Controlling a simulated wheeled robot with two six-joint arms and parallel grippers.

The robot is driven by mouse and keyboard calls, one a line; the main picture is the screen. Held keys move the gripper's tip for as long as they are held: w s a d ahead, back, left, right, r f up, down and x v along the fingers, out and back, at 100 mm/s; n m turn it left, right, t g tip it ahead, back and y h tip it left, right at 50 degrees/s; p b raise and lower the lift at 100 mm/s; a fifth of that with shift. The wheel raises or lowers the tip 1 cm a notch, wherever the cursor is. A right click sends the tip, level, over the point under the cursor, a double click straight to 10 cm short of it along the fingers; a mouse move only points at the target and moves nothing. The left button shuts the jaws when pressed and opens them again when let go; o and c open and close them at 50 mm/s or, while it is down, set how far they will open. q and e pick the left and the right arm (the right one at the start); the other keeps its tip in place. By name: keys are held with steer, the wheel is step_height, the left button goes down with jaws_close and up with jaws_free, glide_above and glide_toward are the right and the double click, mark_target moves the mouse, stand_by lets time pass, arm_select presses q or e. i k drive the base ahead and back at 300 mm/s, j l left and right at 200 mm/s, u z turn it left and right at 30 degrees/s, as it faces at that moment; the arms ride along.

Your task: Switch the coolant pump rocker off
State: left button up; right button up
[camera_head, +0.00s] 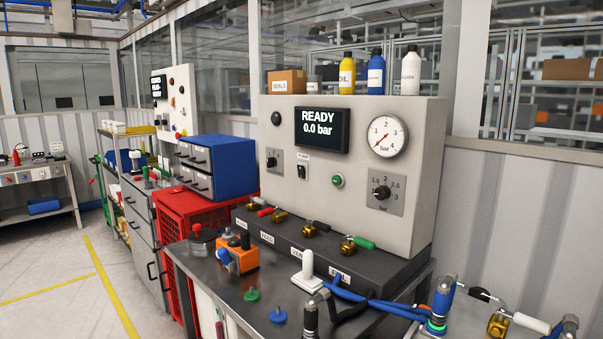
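A small dark rocker switch (301,171) sits on the front of the light grey control panel (240,150), under a small label (303,156) that seems to read PUMP. The rocker is too small to tell which side is pressed in. The word coolant is not readable anywhere near it. The panel's display (322,130) reads READY 0.0 bar. Neither of my grippers shows in the head view, and nothing covers the rocker.
A green button (337,181), rotary knobs (381,192) and a round gauge (388,136) share the panel. Valves with coloured levers (357,244) line the dark ledge below. A white upright object (308,270), an orange block (238,254) and blue hoses (370,299) stand in front.

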mark_target(300, 168)
steer(key=i+j+z, duration=0.3)
steer(key=i+j, duration=0.15)
steer(key=j, duration=0.2)
steer(key=i+j+z, duration=0.2)
steer(key=j, duration=0.2)
steer(key=i+j+z, duration=0.15)
steer(key=j, duration=0.2)
steer(key=i+j+z, duration=0.15)
steer(key=j, duration=0.3)
steer(key=i+j+z, duration=0.15)
steer(key=j, duration=0.25)
steer(key=i+j+z, duration=0.2)
steer(key=j, duration=0.25)
steer(key=k, duration=0.1)
